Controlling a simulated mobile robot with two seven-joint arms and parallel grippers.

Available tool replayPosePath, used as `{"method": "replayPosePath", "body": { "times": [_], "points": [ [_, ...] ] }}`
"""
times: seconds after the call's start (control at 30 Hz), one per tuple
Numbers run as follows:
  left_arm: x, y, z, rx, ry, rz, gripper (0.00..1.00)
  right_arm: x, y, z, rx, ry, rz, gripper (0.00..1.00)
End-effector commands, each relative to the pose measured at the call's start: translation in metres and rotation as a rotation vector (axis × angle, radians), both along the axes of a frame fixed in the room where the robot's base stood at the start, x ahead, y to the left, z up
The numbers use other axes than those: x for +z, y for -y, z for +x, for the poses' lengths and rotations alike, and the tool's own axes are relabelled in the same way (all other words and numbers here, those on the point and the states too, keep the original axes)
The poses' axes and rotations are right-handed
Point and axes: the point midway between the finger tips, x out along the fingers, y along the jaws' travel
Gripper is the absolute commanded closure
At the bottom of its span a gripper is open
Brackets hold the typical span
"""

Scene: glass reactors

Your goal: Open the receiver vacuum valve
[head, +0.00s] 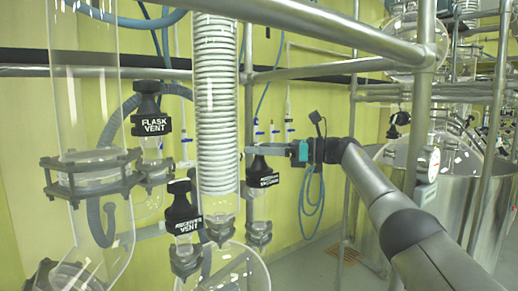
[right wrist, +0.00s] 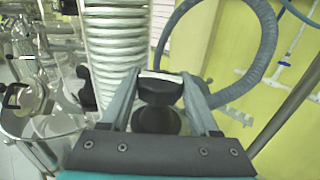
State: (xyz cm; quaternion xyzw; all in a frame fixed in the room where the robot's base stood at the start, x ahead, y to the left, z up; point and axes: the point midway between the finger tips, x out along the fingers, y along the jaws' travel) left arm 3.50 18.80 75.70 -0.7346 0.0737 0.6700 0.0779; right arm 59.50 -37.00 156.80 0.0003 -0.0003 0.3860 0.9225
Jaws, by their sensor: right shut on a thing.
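The receiver vacuum valve (head: 262,180) is a black knob with a white label, upright on a glass stem right of the coiled condenser. My right gripper (head: 258,151) reaches in from the right at the top of this valve. In the right wrist view, the gripper (right wrist: 161,76) has its two grey fingers on either side of the black knob (right wrist: 158,93), shut on it. The fingers partly hide the knob's top in the head view. My left gripper is not in view.
The flask vent (head: 152,122) and receiver vent (head: 183,215) valves stand to the left. The glass coil condenser (head: 215,110) is close beside the valve. Metal frame rails (head: 300,17) cross above, with an upright post (head: 419,125) near my right arm.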

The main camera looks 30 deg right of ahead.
Motion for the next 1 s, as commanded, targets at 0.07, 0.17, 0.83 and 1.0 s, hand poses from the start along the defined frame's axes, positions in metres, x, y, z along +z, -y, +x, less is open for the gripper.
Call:
{"method": "replayPosePath", "body": {
  "times": [0.07, 0.17, 0.83, 1.0],
  "points": [
    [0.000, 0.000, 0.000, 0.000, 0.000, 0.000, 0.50, 0.000, 0.000, 0.000, 0.000, -0.001, -0.002, 0.94],
    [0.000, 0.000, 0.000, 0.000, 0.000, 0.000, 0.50, 0.000, 0.000, 0.000, 0.000, -0.001, -0.002, 0.94],
    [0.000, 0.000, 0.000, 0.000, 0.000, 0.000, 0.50, 0.005, 0.000, -0.001, -0.001, 0.001, -0.001, 0.08],
    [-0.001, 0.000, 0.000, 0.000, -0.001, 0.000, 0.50, 0.033, -0.004, -0.008, 0.000, 0.005, -0.005, 0.08]
  ]
}}
